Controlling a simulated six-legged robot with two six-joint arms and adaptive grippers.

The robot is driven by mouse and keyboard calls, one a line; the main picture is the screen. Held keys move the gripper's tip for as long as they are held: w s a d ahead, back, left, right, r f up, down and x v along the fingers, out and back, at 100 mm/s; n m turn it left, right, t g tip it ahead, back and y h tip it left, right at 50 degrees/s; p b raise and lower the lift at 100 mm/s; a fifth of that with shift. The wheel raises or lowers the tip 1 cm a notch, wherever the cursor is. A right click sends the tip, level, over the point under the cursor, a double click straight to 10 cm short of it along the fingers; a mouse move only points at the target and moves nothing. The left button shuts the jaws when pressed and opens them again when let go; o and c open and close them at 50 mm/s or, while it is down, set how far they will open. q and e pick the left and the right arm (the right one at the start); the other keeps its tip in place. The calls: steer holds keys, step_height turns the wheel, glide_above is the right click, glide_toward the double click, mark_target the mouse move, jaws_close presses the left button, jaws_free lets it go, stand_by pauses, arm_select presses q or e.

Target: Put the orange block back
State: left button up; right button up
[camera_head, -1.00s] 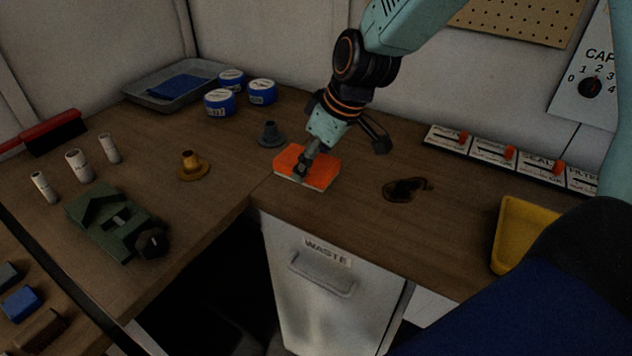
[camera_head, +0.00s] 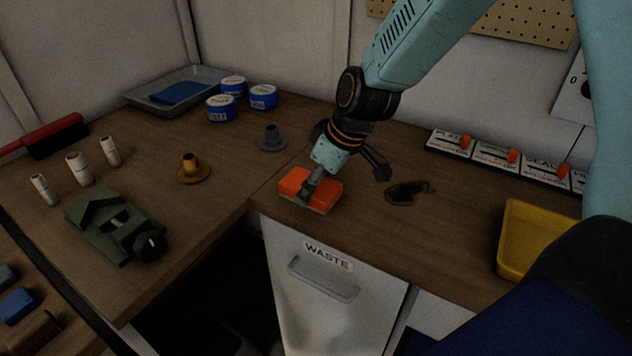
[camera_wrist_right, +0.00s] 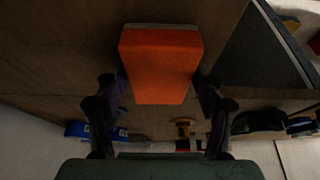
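The orange block (camera_head: 328,190) has a pale underside layer and is near the front edge of the bench, above the waste bin front, in the head view. My right gripper (camera_head: 308,192) comes down over it. In the right wrist view the block (camera_wrist_right: 162,62) sits between the two fingers, which close in on its sides near one end. I cannot tell whether the block touches the bench or is slightly raised. My left gripper is not in view.
A dark stain (camera_head: 408,192) lies right of the block. A yellow tray (camera_head: 512,240), a row of labelled switches (camera_head: 495,158), a grey flanged cone (camera_head: 271,139), a brass one (camera_head: 192,171) and a green fixture (camera_head: 105,225) stand around. The waste bin (camera_head: 340,300) is below.

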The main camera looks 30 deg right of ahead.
steer(key=shift+o, duration=1.3)
steer(key=shift+w+a+f, duration=0.1)
steer(key=shift+w, duration=0.15)
steer(key=shift+s, duration=0.2)
steer(key=shift+r+p, duration=0.6)
steer(key=shift+r, duration=0.15)
steer(key=p+v, duration=0.3)
steer(key=v, duration=0.8)
steer(key=shift+s+p, duration=0.1)
steer(key=shift+p, duration=0.3)
